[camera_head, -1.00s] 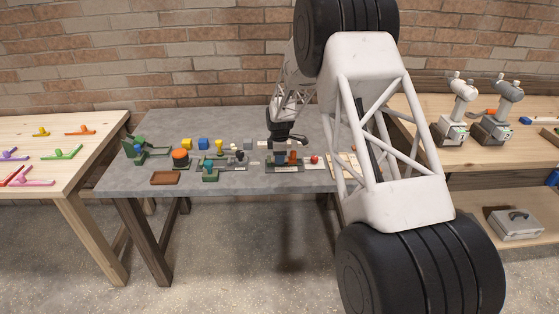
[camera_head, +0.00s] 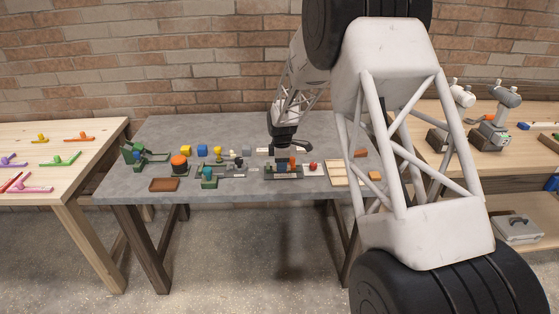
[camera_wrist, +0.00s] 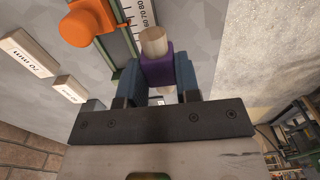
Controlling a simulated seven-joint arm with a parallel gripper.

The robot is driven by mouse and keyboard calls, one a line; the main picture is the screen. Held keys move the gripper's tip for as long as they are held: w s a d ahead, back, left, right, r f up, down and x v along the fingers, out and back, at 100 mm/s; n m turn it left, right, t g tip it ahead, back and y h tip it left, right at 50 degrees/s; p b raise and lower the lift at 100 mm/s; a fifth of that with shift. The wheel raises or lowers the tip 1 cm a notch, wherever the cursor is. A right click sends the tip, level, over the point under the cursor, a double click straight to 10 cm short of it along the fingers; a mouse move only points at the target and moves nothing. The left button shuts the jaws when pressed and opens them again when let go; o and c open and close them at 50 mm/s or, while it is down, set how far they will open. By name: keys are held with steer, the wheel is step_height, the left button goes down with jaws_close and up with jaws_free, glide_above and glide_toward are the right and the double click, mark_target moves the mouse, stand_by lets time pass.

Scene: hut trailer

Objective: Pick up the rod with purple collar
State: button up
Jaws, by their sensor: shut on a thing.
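The rod with purple collar (camera_wrist: 156,68) shows in the wrist view, with a pale wooden end sticking out past the collar. My gripper (camera_wrist: 158,74) has its two blue fingers closed on either side of the purple collar. The rod cannot be made out clearly there. Whether its far end touches anything is hidden by the gripper.
In the wrist view, a ruled scale (camera_wrist: 141,16) and an orange knob (camera_wrist: 88,22) lie close beside the rod, with a pale block marked 70 mm (camera_wrist: 27,52) at left. Coloured blocks and small fixtures crowd the grey table (camera_head: 235,195); its front edge is clear.

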steer(key=s+d+r, duration=0.1)
steer(key=s, duration=0.9)
steer(key=shift+d, duration=0.2)
steer(key=shift+d, duration=0.1)
stand_by(0.4)
steer(key=d, duration=0.6)
steer(key=w+d, duration=0.1)
steer(key=d, duration=0.6)
steer(key=w+d, duration=0.1)
steer(key=d, duration=0.6)
steer(key=shift+w+d+r, duration=0.15)
steer(key=shift+d, duration=0.1)
glide_above(336, 165)
steer(key=shift+w+d+f, duration=0.15)
steer(key=shift+d+f, duration=0.05)
steer(key=shift+f, duration=0.55)
